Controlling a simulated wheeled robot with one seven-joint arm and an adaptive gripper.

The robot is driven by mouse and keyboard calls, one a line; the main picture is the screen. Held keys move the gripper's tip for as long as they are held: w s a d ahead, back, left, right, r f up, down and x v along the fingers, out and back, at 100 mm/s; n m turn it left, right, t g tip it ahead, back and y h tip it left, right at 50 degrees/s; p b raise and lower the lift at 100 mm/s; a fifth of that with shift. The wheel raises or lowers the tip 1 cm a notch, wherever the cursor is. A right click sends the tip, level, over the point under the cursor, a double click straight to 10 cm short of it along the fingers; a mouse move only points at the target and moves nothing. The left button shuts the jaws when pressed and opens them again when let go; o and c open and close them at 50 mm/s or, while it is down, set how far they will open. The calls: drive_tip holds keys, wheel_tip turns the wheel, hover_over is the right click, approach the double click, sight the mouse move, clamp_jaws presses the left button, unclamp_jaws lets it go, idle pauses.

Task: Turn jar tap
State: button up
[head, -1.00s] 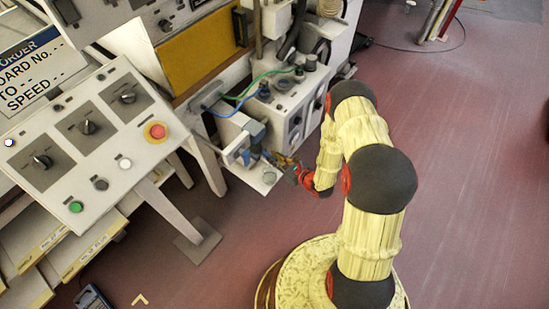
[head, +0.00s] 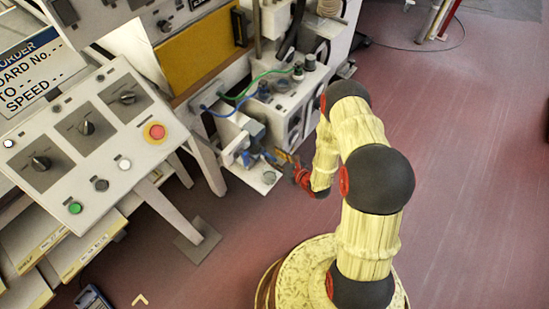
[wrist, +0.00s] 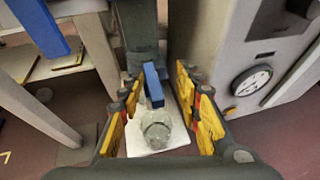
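A small blue tap lever (wrist: 153,86) stands out from a grey-green upright body (wrist: 143,55) in the wrist view. Below it a clear glass jar (wrist: 157,130) stands on a white shelf (wrist: 172,144). The jar also shows small in the head view (head: 269,177). My gripper (wrist: 163,113) is open, its yellow-padded fingers spread left and right of the lever and jar, with nothing visibly between the pads touching them. In the head view my gripper (head: 283,160) is beside the tap, at its right; contact there is too small to tell.
A white machine box with a round dial (wrist: 252,80) stands close on the right. A blue bar (wrist: 38,25) and white table leg (wrist: 98,55) are at left. A control panel (head: 85,130) is at left in the head view.

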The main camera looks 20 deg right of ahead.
drive_tip(key=shift+o, duration=0.4)
drive_tip(key=shift+s+a+f, duration=0.1)
drive_tip(key=shift+s+f, duration=0.05)
drive_tip(key=shift+s, duration=0.05)
drive_tip(key=shift+s, duration=0.1)
drive_tip(key=v, duration=1.1)
drive_tip(key=shift+s+r, duration=0.25)
drive_tip(key=shift+r, duration=0.05)
drive_tip(key=shift+c, duration=0.4)
